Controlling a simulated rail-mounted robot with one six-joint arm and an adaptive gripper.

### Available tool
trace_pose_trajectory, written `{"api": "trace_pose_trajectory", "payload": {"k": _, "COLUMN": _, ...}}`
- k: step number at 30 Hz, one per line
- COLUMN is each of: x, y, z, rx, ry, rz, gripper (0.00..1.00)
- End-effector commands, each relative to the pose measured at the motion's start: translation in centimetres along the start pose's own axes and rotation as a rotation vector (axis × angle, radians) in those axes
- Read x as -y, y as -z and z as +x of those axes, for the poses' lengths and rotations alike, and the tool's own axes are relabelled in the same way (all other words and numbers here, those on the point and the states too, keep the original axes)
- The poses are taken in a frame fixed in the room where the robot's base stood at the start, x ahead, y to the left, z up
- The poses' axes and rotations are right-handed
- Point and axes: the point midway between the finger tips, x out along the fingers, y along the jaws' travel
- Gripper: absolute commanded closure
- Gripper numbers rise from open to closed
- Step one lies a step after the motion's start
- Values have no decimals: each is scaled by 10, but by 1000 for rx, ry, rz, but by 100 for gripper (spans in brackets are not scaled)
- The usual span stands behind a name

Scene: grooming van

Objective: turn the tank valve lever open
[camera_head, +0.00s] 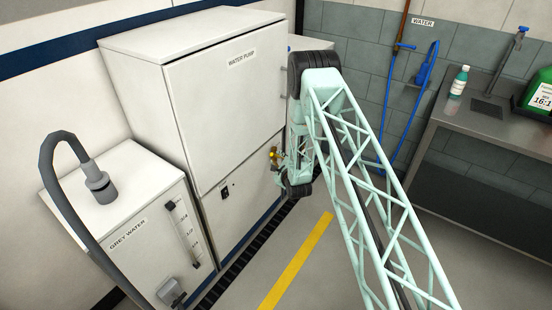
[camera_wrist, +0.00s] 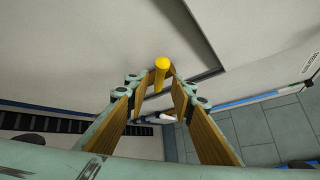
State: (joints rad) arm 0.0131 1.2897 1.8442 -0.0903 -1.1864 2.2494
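A yellow lever-like bar (camera_wrist: 162,66) shows in the wrist view, its rounded end between and just beyond the tips of my gripper (camera_wrist: 155,86). The two brown-padded fingers stand apart on either side, with a gap showing between them. I cannot tell whether either finger touches the bar. Small yellow parts show there, but my arm hides most of the valve.
The white water pump cabinet (camera_head: 215,95) stands close beside my gripper. A grey water tank (camera_head: 130,235) with a grey hose (camera_head: 60,195) is at left. A steel bench (camera_head: 490,125) with bottles and a blue hose (camera_head: 425,75) are at right. Floor with a yellow stripe (camera_head: 297,262) is clear.

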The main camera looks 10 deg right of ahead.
Motion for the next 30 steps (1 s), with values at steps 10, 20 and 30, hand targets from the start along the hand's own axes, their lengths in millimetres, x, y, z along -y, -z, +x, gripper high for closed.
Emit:
{"api": "trace_pose_trajectory", "payload": {"k": 10, "x": 0, "y": 0, "z": -44, "rx": 0, "ry": 0, "rz": 1, "gripper": 78}}
{"api": "trace_pose_trajectory", "payload": {"k": 20, "x": 0, "y": 0, "z": -63, "rx": 0, "ry": 1, "rz": 1, "gripper": 78}}
{"api": "trace_pose_trajectory", "payload": {"k": 30, "x": 0, "y": 0, "z": -63, "rx": 0, "ry": 1, "rz": 0, "gripper": 81}}
